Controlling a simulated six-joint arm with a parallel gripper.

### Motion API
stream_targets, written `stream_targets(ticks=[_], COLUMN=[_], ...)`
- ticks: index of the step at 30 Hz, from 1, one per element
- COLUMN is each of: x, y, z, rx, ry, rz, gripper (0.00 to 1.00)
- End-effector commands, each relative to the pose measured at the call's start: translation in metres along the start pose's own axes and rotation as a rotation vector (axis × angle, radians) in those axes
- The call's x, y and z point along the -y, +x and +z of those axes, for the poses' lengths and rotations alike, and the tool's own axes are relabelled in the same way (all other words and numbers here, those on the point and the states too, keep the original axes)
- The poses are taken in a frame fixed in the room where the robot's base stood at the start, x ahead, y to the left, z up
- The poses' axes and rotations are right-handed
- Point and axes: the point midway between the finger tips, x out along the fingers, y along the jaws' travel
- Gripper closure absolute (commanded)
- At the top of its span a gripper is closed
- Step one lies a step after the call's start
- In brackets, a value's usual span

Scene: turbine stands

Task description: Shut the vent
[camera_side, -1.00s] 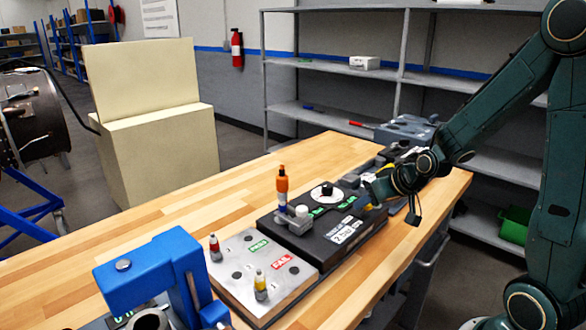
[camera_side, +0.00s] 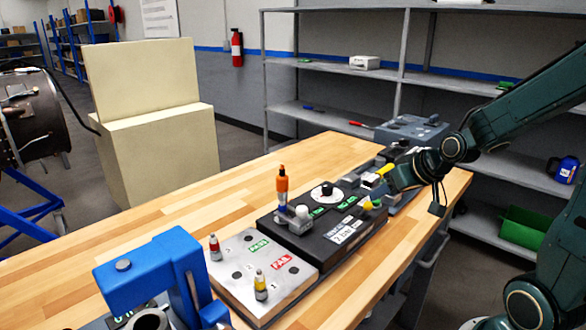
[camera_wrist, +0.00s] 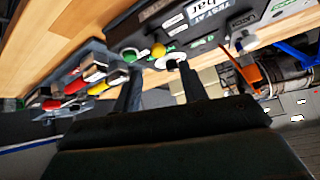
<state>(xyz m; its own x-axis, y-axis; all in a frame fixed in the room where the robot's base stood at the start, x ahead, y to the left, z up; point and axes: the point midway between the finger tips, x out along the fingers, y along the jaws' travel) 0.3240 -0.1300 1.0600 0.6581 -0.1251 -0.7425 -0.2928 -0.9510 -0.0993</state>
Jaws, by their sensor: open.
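The black test unit (camera_side: 290,237) lies on the bench. It has a dark knob on a white dial (camera_side: 326,191), green labels and a white "2 bar" label. At its right end are small yellow (camera_side: 367,205) and green (camera_side: 377,203) parts; the wrist view shows a yellow knob (camera_wrist: 158,50) and a green one (camera_wrist: 144,53). I cannot tell which part is the vent. My gripper (camera_side: 374,193) is over that end. In the wrist view my gripper (camera_wrist: 158,73) is open, with its two fingers apart just short of these knobs; contact is unclear.
A PASS/FAIL plate (camera_side: 245,273) with red and yellow markers lies left of the unit. A blue clamp (camera_side: 150,262) is at front left. A grey tray (camera_side: 412,131) sits behind. The bench's left side is clear.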

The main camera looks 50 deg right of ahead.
Motion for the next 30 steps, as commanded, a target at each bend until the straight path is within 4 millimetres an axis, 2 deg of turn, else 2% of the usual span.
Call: stream_targets(ticks=[18,30], x=[-0.001,0.000], y=[-0.060,-0.075], z=[-0.001,0.000], rx=[-0.005,-0.001], ry=[0.001,-0.001], rz=[0.002,0.001], gripper=[0.57,0.57])
